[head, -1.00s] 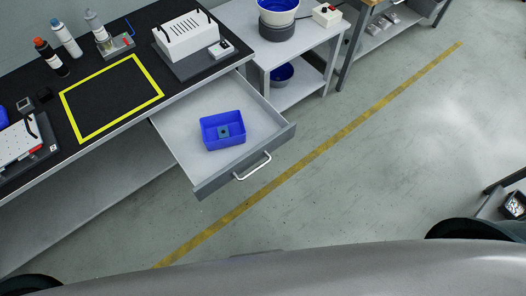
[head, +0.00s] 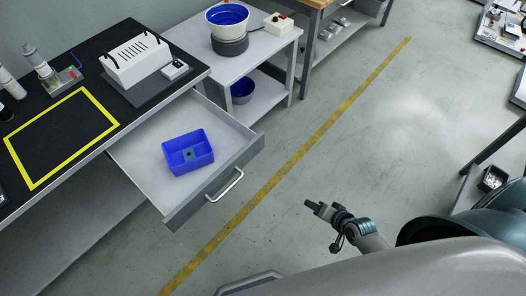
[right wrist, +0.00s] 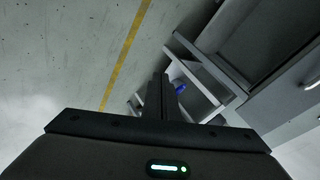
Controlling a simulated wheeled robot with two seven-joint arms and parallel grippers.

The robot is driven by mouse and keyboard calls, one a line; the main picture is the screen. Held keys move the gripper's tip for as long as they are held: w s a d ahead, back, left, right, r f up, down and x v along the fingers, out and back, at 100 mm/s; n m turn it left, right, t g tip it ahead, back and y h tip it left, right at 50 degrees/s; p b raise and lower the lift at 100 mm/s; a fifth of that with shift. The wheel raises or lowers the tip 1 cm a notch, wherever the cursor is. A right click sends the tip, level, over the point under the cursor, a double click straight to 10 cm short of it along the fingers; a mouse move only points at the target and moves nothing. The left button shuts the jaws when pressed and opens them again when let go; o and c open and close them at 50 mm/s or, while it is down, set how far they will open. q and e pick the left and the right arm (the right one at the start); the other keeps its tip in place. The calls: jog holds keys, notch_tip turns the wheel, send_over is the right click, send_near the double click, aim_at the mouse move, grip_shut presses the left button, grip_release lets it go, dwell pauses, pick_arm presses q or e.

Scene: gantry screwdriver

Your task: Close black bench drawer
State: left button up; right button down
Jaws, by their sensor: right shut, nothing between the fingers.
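The bench drawer (head: 215,187) is pulled out from under the black-topped bench (head: 140,118). It has a grey front and a white bar handle (head: 226,186). A blue bin (head: 188,152) with a small dark item inside sits in the drawer. My right gripper (head: 314,206) is shut and empty over the open floor, right of the drawer front and apart from it. In the right wrist view its shut fingers (right wrist: 158,95) point toward the grey furniture. My left gripper is not in view.
A grey side table (head: 262,48) with a blue-lined bowl (head: 228,16) stands beyond the drawer. A yellow floor line (head: 300,165) crosses the clear floor in front of the drawer. Another workstation (head: 500,30) is at the upper right.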

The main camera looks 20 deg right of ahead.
pick_arm(q)
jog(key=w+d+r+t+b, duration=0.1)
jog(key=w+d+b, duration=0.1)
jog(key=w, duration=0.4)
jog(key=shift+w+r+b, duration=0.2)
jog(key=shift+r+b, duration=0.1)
jog(key=shift+b, duration=0.15)
pick_arm(e)
jog(key=w+a+r+m+t+y, duration=0.1)
jog(key=w+a+r+y, duration=0.1)
jog(key=r, duration=0.9)
jog(key=w+a+r+m+t+y, duration=0.2)
jog(key=a+r, duration=0.2)
jog(key=r, duration=0.7)
jog(key=shift+w+r+m+t+y, duration=0.25)
jog(key=shift+w+m+t+y, duration=0.05)
jog(key=shift+w, duration=0.1)
jog(key=p, duration=0.2)
send_near(254, 143)
jog(key=x, duration=0.5)
jog(key=shift+f, duration=0.3)
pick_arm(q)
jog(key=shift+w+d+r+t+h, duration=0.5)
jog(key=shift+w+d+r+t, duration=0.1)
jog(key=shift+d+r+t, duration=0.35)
pick_arm(e)
jog(key=shift+w+a, duration=0.2)
jog(key=shift+w, duration=0.25)
